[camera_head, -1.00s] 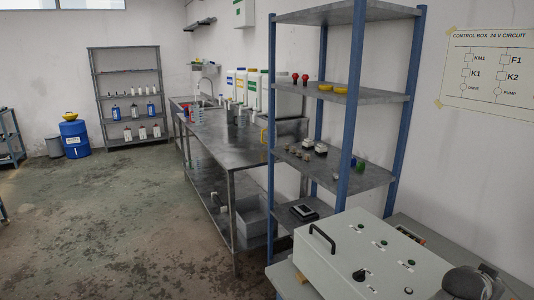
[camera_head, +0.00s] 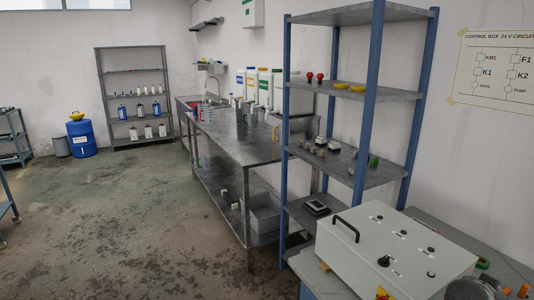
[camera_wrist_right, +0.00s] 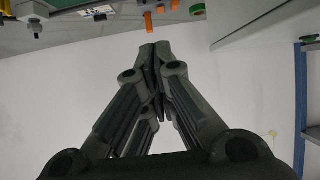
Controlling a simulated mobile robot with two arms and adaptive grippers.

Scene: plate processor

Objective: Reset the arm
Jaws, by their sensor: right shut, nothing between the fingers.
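My right gripper (camera_wrist_right: 156,52) shows in the right wrist view. Its dark fingers meet at the tips, with nothing between them, in front of a plain pale wall. In the head view a dark rounded part, probably of my right arm, shows at the bottom right edge beside the white control box (camera_head: 395,250). The fingers are not visible there. My left gripper and left arm are not in view.
A blue-post shelf (camera_head: 345,93) stands behind the control box. A metal workbench (camera_head: 235,150) with bottles runs along the wall. A blue barrel (camera_head: 81,140) stands far left. The floor (camera_head: 110,225) at left is open. Orange parts (camera_wrist_right: 197,9) show near the fingertips.

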